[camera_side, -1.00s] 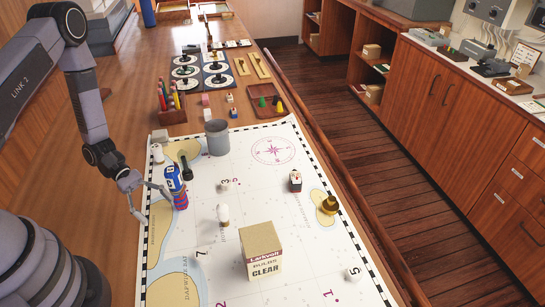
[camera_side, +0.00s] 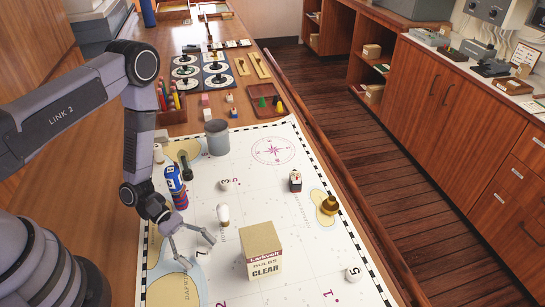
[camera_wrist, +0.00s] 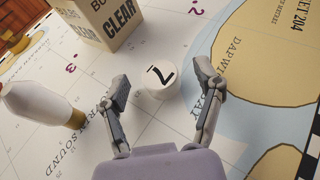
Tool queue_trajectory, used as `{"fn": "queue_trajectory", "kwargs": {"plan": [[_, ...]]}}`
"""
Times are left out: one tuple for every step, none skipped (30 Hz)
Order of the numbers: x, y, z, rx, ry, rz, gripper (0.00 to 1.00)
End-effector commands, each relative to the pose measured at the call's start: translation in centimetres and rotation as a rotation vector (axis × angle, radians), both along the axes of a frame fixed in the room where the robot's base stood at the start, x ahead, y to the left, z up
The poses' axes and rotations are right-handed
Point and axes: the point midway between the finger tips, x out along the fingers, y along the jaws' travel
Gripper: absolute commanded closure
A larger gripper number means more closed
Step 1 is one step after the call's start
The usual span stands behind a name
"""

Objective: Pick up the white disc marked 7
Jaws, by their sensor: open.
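The white disc marked 7 (camera_wrist: 159,80) lies flat on the chart, its black numeral facing up. In the wrist view it sits between and slightly beyond my two fingertips. In the side view its numeral shows by the disc (camera_side: 200,254), whose white blends into the chart. My gripper (camera_side: 199,251) is open and empty, pointing down with its fingers spread around the disc's spot. It also shows in the wrist view (camera_wrist: 163,82). No finger visibly touches the disc, and I cannot tell the exact height.
A CLEAR bulb box (camera_side: 262,250) stands right of the disc. A white bulb (camera_side: 223,214) stands behind it. A blue and red can (camera_side: 175,187) is near my arm. Discs marked 3 (camera_side: 226,184) and 5 (camera_side: 353,273) lie on the chart (camera_side: 265,200).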

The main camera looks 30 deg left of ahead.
Motion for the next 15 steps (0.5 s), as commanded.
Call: {"fn": "queue_trajectory", "kwargs": {"plan": [[-0.05,-0.25,-0.1,0.0,0.001,-0.002,0.33],[-0.04,-0.31,-0.13,0.0,0.0,-0.001,0.33],[-0.02,-0.34,-0.15,0.0,0.0,0.0,0.33],[-0.01,-0.34,-0.15,0.0,0.0,0.001,0.33],[-0.01,-0.32,-0.14,0.0,0.0,0.001,0.33],[-0.01,-0.31,-0.13,0.0,0.0,0.001,0.33],[-0.01,-0.31,-0.13,0.0,0.0,0.001,0.33],[-0.01,-0.3,-0.13,0.0,0.0,0.001,0.34],[-0.01,-0.3,-0.13,0.0,0.0,0.001,0.4],[-0.01,-0.3,-0.13,0.0,0.0,0.001,0.44],[-0.01,-0.3,-0.12,0.0,0.0,0.001,0.47],[-0.01,-0.3,-0.12,0.0,0.0,0.001,0.53],[-0.01,-0.3,-0.12,0.0,0.0,0.001,0.56],[-0.01,-0.3,-0.12,0.0,0.0,0.001,0.6],[-0.01,-0.3,-0.12,0.0,0.0,0.001,0.66]]}}
